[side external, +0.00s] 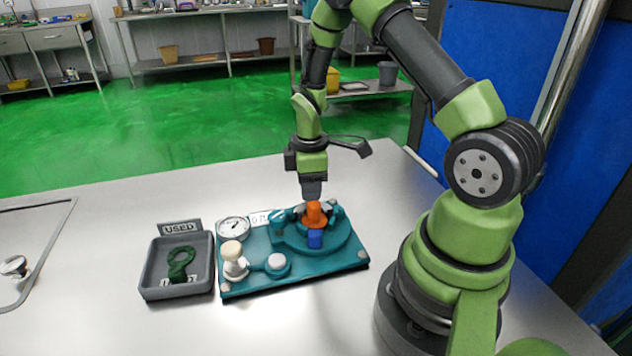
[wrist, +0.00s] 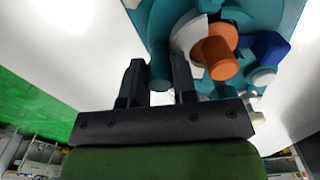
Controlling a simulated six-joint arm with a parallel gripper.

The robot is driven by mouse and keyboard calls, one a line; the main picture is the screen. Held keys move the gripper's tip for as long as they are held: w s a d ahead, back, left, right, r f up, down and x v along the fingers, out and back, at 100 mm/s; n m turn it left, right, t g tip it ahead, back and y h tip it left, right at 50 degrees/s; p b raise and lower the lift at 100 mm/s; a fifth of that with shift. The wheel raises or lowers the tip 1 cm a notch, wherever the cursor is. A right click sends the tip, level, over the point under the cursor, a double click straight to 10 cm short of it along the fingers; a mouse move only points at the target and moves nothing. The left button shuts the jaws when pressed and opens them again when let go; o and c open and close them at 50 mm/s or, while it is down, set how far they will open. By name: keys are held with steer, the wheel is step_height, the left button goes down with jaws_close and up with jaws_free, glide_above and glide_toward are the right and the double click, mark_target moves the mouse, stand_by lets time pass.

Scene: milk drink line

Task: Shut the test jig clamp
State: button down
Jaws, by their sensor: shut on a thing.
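The test jig is a teal plate (side external: 338,262) with a raised round part, lying flat on the metal table. An orange knob-like piece (side external: 314,214) stands on the round part, with a blue block (side external: 315,239) at its front; both also show in the wrist view, the orange piece (wrist: 219,57) and the blue block (wrist: 269,47). My gripper (side external: 311,195) points down at the jig, just behind the orange piece. In the wrist view my gripper (wrist: 158,78) has a teal upright peg (wrist: 160,68) of the jig between its fingers. How far the clamp is turned is hard to tell.
A round gauge (side external: 233,229), a cream knob (side external: 233,255) and a pale round button (side external: 277,261) sit on the jig's left side. A grey tray (side external: 150,272) marked USED holds a dark green ring (side external: 181,262). The table in front is clear.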

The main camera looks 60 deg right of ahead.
steer(key=shift+a+n, duration=0.6)
steer(key=shift+n, duration=0.3)
steer(key=c, duration=0.9)
jaws_free()
step_height(320, 180, up, 9)
steer(key=shift+r, duration=0.45)
